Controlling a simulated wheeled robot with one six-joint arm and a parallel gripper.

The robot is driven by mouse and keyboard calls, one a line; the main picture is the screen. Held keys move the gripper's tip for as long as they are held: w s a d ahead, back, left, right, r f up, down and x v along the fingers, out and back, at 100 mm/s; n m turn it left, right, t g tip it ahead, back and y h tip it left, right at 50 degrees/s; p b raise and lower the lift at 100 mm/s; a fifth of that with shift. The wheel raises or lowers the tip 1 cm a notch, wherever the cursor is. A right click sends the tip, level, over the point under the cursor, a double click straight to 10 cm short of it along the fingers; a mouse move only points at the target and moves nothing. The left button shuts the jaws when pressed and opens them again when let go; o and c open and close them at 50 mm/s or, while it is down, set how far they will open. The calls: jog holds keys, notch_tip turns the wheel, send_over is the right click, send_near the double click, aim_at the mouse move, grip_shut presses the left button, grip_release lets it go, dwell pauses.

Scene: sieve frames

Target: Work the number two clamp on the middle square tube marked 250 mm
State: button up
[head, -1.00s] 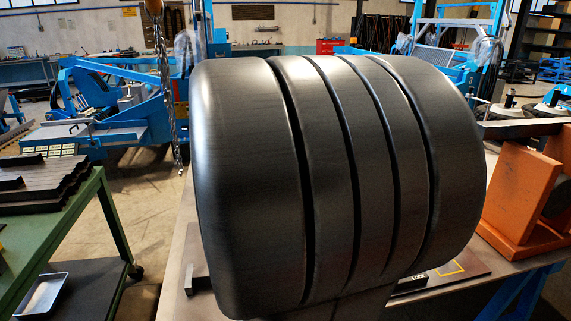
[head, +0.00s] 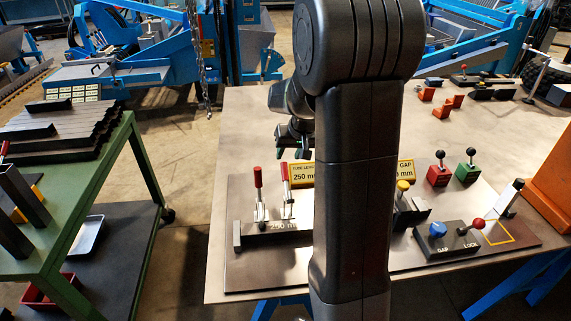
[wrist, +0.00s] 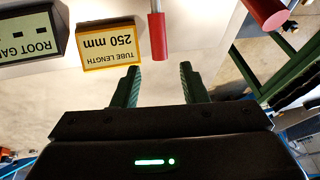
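No clamp number is readable. My gripper (head: 292,152) hangs above and behind the right clamp. In the wrist view my gripper (wrist: 159,84) has its two green fingers apart with nothing between them. One red handle (wrist: 157,36) is just beyond the fingertips, and another red handle (wrist: 264,10) is at the upper right.
A yellow TUBE LENGTH 250 mm sign (head: 301,174) stands beside the right clamp. A ROOT GAP sign (wrist: 30,35) is near it. A GAP/LOCK block (head: 449,240) with a red-knobbed lever is to the right. A green cart (head: 115,165) stands left.

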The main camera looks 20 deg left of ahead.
aim_at(285, 163)
jog(key=x, duration=0.7)
grip_shut()
